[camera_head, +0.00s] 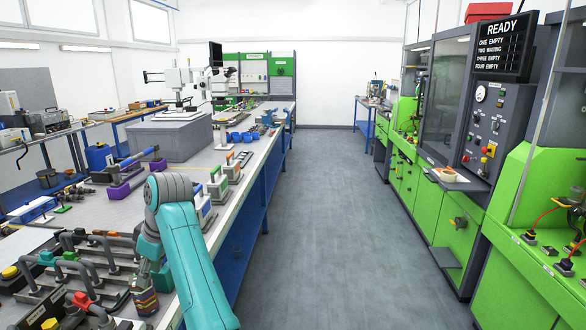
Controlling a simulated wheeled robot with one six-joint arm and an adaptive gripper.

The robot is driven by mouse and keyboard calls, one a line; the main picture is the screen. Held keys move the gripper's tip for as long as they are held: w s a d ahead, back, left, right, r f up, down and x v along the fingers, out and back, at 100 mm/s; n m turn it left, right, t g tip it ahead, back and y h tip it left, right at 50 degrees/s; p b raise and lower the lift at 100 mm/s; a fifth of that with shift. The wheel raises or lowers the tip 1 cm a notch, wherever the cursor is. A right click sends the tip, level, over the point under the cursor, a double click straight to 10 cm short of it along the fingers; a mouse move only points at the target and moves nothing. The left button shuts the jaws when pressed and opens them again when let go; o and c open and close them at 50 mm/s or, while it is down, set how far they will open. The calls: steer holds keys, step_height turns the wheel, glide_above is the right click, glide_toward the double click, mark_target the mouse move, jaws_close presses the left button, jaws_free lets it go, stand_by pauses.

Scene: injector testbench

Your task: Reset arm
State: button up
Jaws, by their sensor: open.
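My teal and grey arm rises from the bottom edge, bends at a grey joint and comes down over the near end of the left workbench (213,157). My gripper (143,282) is small and partly hidden behind my own arm. It points down at the bench, open. A small dark block with coloured bands (145,302) is right below it. I cannot tell whether they touch.
Dark fixtures with hoses and coloured caps (70,285) crowd the bench left of my gripper. Several handled units (218,186) stand along its right edge. A green test machine (435,200) with a READY display (503,45) lines the right. The grey aisle floor (320,220) is clear.

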steer(key=d+f+m+t, duration=0.2)
steer(key=d+f, duration=0.4)
steer(key=f, duration=0.7)
steer(key=d+f+m+t, duration=0.1)
steer(key=d+f+m, duration=0.1)
steer(key=d+f, duration=0.8)
steer(key=s+d+f+m+t, duration=0.2)
steer(key=s+d+f, duration=0.45)
steer(key=f, duration=0.25)
steer(key=s+d+f+m+t, duration=0.25)
steer(key=s+d+f, duration=0.25)
steer(key=d+f, duration=0.35)
steer(key=s+d+r+m+t+h, duration=0.1)
steer(key=s+d+m+t, duration=0.1)
steer(key=s+d, duration=0.7)
steer(key=s+d+m+t+h, duration=0.1)
steer(key=s+d+m+h, duration=0.3)
steer(key=s, duration=1)
steer(key=s+d+r+m+t, duration=0.1)
steer(key=s+d+r, duration=0.2)
steer(key=s+r, duration=0.5)
steer(key=s+d+r+m+t, duration=0.1)
steer(key=s+d+r+t, duration=0.1)
steer(key=s+r, duration=0.7)
step_height(320, 180, up, 3)
steer(key=shift+s+d+f, duration=0.1)
steer(key=shift+s+d, duration=0.1)
steer(key=shift+d, duration=0.65)
